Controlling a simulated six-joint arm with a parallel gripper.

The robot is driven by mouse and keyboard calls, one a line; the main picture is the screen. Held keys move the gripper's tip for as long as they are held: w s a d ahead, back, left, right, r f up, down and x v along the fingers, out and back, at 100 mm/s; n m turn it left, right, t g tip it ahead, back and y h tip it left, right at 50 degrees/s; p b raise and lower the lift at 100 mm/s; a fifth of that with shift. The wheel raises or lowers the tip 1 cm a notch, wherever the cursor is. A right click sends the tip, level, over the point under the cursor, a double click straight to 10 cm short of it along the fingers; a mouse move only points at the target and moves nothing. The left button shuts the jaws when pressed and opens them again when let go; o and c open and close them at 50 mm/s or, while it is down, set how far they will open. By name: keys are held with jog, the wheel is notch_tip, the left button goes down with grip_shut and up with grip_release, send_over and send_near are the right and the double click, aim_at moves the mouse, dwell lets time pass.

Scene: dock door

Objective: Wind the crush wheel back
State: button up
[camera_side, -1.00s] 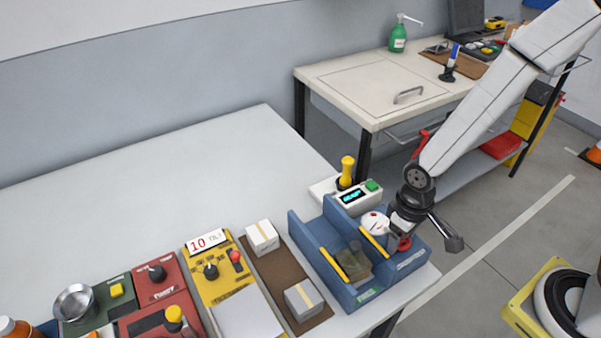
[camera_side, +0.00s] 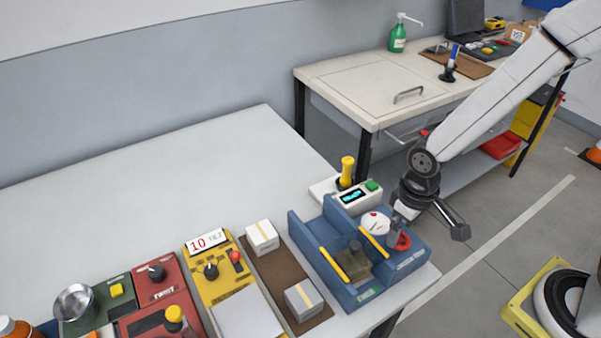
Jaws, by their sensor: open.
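A blue crush device (camera_side: 383,290) stands at the table's right front corner, with yellow strips along its trough and a dark block between them. A red wheel (camera_side: 402,241) sits on its right end. A white round dial (camera_side: 375,224) with red marks is just left of the wheel. My gripper (camera_side: 397,226) is open and points down just above the red wheel. Its fingertips partly overlap the wheel and the dial's edge in this view, so I cannot tell if they touch.
A white box with a display (camera_side: 357,196) and a yellow-handled stick (camera_side: 347,170) stand behind the crush. A brown tray (camera_side: 267,270) with two cartons and a yellow panel (camera_side: 215,268) lie to the left. The back of the table is clear.

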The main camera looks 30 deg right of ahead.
aim_at(401, 239)
jog(key=shift+r, duration=2.3)
jog(key=shift+d, duration=0.1)
jog(key=d+r+m+t, duration=0.1)
jog(key=d+m+t, duration=0.1)
jog(key=d, duration=0.4)
jog(key=shift+s+d+r+t, duration=0.15)
jog(key=shift+s+d+t, duration=0.15)
jog(key=shift+d, duration=0.1)
